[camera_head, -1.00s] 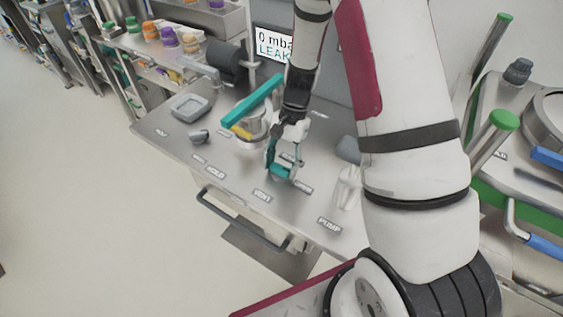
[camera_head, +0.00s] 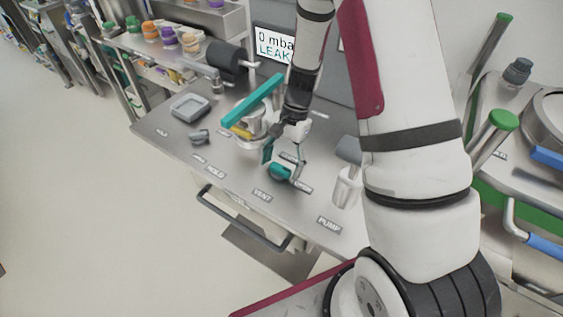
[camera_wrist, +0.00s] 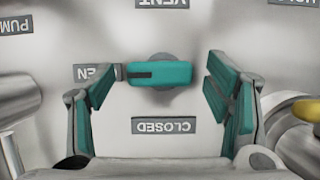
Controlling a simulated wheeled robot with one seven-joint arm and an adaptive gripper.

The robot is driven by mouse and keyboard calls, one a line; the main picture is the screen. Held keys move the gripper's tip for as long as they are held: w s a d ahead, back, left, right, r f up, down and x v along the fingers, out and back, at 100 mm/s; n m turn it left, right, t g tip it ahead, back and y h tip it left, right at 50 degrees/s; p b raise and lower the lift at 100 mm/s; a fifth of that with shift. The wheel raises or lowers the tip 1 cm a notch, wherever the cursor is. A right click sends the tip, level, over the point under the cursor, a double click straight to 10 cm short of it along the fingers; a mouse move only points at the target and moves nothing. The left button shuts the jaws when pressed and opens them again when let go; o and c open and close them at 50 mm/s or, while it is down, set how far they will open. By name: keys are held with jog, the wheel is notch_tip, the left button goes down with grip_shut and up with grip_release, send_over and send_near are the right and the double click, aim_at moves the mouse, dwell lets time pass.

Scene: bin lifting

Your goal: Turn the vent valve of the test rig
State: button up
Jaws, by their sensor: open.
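The vent valve's teal handle (camera_wrist: 175,73) sits on a round grey base in the wrist view. It lies crosswise, its left end beside a partly hidden label ending in "EN" (camera_wrist: 97,72). A CLOSED label (camera_wrist: 165,125) is below it and a VENT label (camera_wrist: 162,3) above, both upside down. My gripper (camera_wrist: 165,78) is open, one teal-padded finger on each side of the handle. The left fingertip is close to the handle's left end; I cannot tell whether they touch. In the head view, my gripper (camera_head: 284,158) is just above the teal handle (camera_head: 280,172), near the VENT label (camera_head: 262,196).
A long teal lever (camera_head: 250,101) stands above a metal vessel behind my gripper. A yellow part (camera_wrist: 307,110) shows at the wrist view's right edge. A screen (camera_head: 272,45) reads "0 mba" and "LEAK", cut off by my arm.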

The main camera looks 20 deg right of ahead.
jog(key=v, duration=1.2)
jog(key=shift+d, duration=0.1)
jog(key=s+a+r+n+t+h, duration=0.3)
jog(key=s+r+n, duration=0.45)
jog(key=r, duration=0.75)
jog(key=s+r+n+t, duration=0.2)
jog(key=s, duration=0.4)
jog(key=s+a+r+n+t, duration=0.1)
jog(key=s+r+n+t, duration=0.1)
jog(key=s, duration=0.5)
jog(key=shift+s+a+r+t+h, duration=0.3)
jog(key=shift+r, duration=0.05)
jog(key=shift+c, duration=0.6)
dwell(0.6)
